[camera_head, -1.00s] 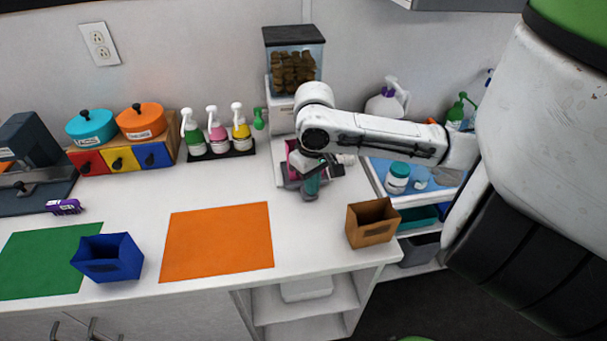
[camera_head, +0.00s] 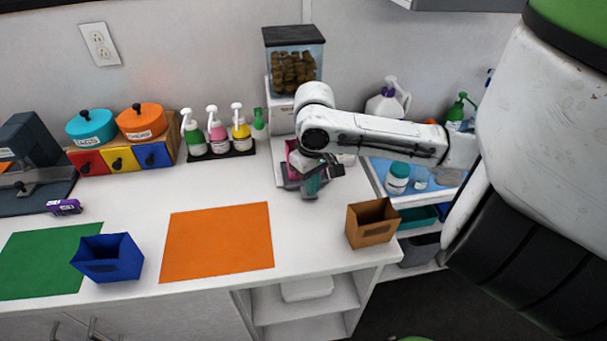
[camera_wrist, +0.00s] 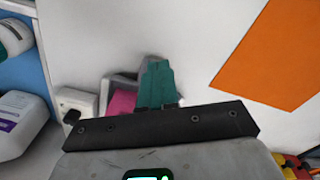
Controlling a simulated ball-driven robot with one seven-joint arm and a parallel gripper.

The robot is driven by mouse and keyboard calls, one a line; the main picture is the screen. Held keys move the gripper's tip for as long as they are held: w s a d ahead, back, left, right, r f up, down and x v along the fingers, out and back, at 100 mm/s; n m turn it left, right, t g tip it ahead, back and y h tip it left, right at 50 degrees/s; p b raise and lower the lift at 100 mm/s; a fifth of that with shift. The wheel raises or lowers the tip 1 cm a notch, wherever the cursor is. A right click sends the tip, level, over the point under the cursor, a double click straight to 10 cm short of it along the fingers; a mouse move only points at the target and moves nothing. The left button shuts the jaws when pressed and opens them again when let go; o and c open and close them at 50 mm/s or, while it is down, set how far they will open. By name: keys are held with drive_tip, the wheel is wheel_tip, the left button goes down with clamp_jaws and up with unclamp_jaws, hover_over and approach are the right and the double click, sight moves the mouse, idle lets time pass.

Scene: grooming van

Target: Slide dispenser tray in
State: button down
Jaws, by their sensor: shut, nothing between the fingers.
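The treat dispenser has a clear hopper (camera_head: 294,70) of brown treats on a white body (camera_head: 283,118), against the back wall. At its foot is a pale grey tray part (camera_head: 281,174) with a pink piece (camera_head: 292,158), mostly hidden behind my wrist. My gripper (camera_head: 311,188), with teal fingers, is shut and empty, pointing down at the front of the tray. In the wrist view the shut fingers (camera_wrist: 157,70) are beside the pink piece (camera_wrist: 122,103) and a grey rim (camera_wrist: 116,86). I cannot tell whether they touch the tray.
Pump bottles (camera_head: 218,138) stand in a rack left of the dispenser. A brown open box (camera_head: 371,232) sits at the counter's right front. An orange mat (camera_head: 218,243) lies left of my gripper. A blue-topped shelf cart (camera_head: 377,170) stands to the right.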

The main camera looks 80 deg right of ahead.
drive_tip(key=shift+f, duration=0.1)
idle(0.3)
drive_tip(key=shift+f+b, duration=0.85)
drive_tip(key=shift+f, duration=0.3)
drive_tip(key=shift+w+d+p, duration=0.1)
drive_tip(key=shift+w+d, duration=0.7)
drive_tip(key=shift+d, duration=1.2)
drive_tip(key=shift+w+d+p, duration=0.1)
drive_tip(key=shift+w+d, duration=0.75)
drive_tip(key=shift+d, duration=1.1)
drive_tip(key=shift+w+d+p, duration=0.1)
drive_tip(key=shift+w+d, duration=0.7)
drive_tip(key=shift+d, duration=1.2)
drive_tip(key=shift+s+a+r+p, duration=0.1)
drive_tip(key=shift+s+a+p, duration=0.1)
drive_tip(key=shift+a+p, duration=0.25)
drive_tip(key=shift+s+a+p, duration=0.2)
drive_tip(key=shift+a+p, duration=0.05)
drive_tip(key=shift+a, duration=0.25)
wheel_tip(320, 180, up, 7)
drive_tip(key=p, duration=0.6)
drive_tip(key=shift+p, duration=0.4)
